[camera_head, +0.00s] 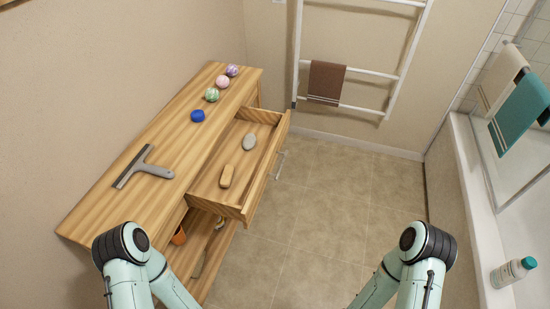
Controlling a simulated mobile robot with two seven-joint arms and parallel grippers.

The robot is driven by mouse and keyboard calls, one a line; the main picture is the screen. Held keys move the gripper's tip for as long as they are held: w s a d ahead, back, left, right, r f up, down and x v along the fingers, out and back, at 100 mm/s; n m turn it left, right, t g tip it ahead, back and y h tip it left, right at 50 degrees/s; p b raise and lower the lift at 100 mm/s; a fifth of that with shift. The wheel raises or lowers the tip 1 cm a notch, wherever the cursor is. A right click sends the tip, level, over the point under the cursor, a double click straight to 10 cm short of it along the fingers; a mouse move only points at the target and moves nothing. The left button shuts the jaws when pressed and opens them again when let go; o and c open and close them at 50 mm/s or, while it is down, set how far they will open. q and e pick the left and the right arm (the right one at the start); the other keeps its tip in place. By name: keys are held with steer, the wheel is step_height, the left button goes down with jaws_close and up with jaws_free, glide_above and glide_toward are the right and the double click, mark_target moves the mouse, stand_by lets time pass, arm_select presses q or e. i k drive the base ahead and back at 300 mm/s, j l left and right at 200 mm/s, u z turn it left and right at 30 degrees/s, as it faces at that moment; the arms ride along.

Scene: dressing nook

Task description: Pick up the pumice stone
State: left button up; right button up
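A grey, smooth oval stone (249,141), which looks like the pumice stone, lies in the open drawer (207,189) of the wooden dresser, toward the drawer's far end.
The dresser top (160,135) holds a squeegee (145,168), a blue item (198,116) and several patterned balls. An open shelf below holds an orange item (179,236). The tiled floor (335,205) right of the drawer is clear. A bottle (512,272) stands on the bathtub edge.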

mark_target(249, 141)
steer(key=i+l, duration=0.25)
steer(key=l, duration=0.15)
steer(key=i+l+u, duration=0.1)
steer(key=i+l, duration=0.4)
steer(key=l, duration=0.25)
steer(key=u, duration=0.05)
